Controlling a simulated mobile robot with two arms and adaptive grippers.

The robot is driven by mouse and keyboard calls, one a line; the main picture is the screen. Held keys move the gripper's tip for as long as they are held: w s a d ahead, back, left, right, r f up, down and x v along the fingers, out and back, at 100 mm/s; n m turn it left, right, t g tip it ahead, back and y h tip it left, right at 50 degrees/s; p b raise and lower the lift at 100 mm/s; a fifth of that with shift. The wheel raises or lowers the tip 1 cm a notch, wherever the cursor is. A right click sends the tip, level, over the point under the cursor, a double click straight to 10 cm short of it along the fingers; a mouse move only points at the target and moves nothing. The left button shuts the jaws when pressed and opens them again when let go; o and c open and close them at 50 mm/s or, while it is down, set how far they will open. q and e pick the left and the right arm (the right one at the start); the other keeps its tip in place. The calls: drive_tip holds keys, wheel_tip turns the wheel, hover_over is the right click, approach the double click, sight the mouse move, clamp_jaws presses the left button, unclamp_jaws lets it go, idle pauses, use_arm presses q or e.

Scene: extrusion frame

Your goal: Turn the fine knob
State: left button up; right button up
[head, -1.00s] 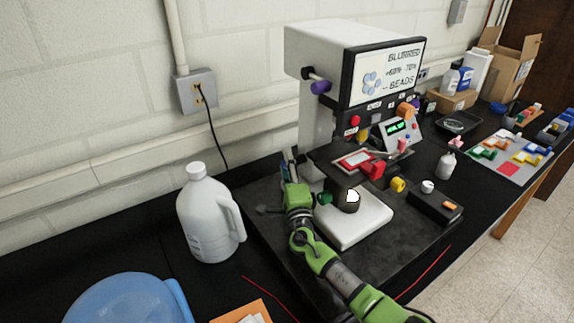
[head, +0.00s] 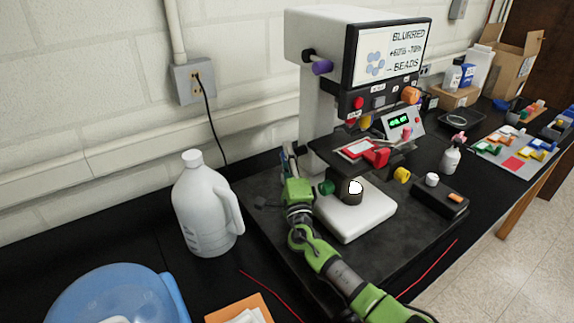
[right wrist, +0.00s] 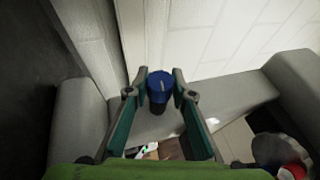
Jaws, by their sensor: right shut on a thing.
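The microscope-like machine (head: 318,110) stands on a dark board, with a screen (head: 392,53) that reads BLURRED and BEADS. My right gripper (head: 289,158) is at its left side, low down by the column. In the right wrist view, a blue knob (right wrist: 159,84) with a pale line on its face sits between the fingertips of the gripper (right wrist: 159,90), which is shut on it. The gripper hides this knob in the head view. A green knob (head: 326,187) shows just right of the gripper, and a purple knob (head: 322,67) is higher up. My left gripper is not in view.
A white jug (head: 202,210) stands left of my right arm, and a blue tub (head: 115,300) is at the front left. A red slide holder (head: 375,157) lies on the stage. A black box (head: 440,200) is right of the white base.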

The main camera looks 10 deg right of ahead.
idle(0.3)
drive_tip(key=o, duration=1.1)
drive_tip(key=shift+o, duration=0.2)
drive_tip(key=shift+s, duration=0.1)
drive_tip(key=shift+s+f, duration=0.25)
drive_tip(key=shift+s, duration=0.05)
drive_tip(key=s, duration=1.2)
drive_tip(key=shift+s+a, duration=0.2)
drive_tip(key=shift+a, duration=0.15)
drive_tip(key=shift+r, duration=0.1)
